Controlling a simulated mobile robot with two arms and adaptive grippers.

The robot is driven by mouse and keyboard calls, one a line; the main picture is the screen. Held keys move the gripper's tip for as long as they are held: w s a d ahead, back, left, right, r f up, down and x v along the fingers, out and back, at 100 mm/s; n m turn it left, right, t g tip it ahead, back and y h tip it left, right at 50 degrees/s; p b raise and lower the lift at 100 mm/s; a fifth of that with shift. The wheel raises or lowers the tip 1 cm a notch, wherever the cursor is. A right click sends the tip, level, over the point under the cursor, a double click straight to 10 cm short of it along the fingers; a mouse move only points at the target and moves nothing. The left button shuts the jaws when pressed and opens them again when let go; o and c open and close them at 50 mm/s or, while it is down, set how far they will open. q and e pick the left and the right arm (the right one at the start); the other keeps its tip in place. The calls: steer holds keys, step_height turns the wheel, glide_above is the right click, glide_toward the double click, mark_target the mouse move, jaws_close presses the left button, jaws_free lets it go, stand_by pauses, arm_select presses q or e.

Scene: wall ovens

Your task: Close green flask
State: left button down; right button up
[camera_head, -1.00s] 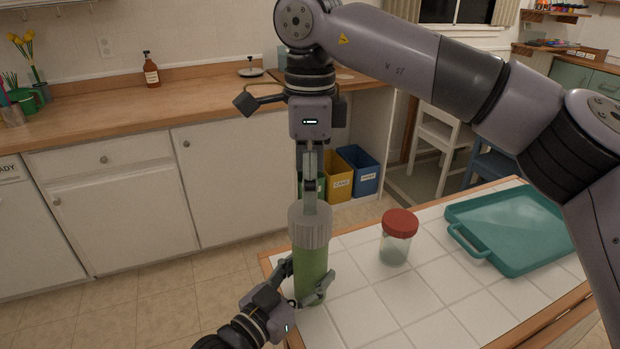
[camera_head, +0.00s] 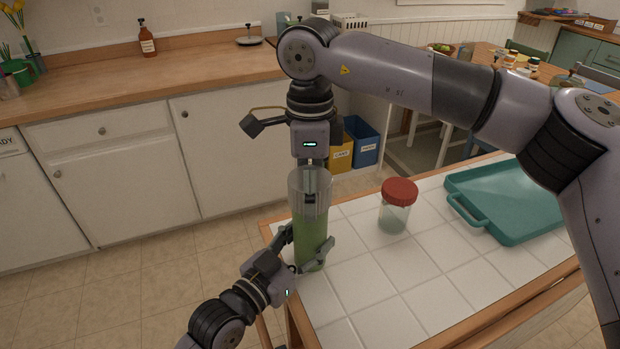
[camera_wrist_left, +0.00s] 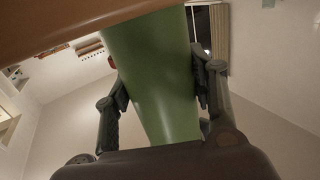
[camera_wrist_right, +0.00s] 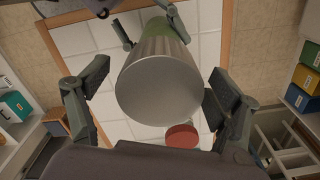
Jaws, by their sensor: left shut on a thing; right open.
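The green flask (camera_head: 312,240) stands upright at the near left corner of the white tiled table. My left gripper (camera_head: 308,262) is shut on its lower body; the green wall also shows between its fingers in the left wrist view (camera_wrist_left: 160,80). A grey ribbed lid (camera_wrist_right: 160,90) is at the flask's top. My right gripper (camera_head: 310,185) points straight down over the flask. In the right wrist view its fingers are open, one on each side of the lid, with gaps visible. Whether the lid is fully seated cannot be told.
A clear jar with a red lid (camera_head: 398,205) stands right of the flask. A teal tray (camera_head: 510,205) lies farther right on the table. A wooden counter with white cabinets (camera_head: 120,180) is behind, with floor between.

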steer(key=c, duration=1.2)
steer(key=o, duration=1.3)
steer(key=shift+o, duration=0.2)
steer(key=shift+r, duration=0.1)
step_height(320, 180, up, 12)
steer(key=shift+f, duration=0.1)
arm_select(q)
steer(key=c, duration=0.6)
jaws_free()
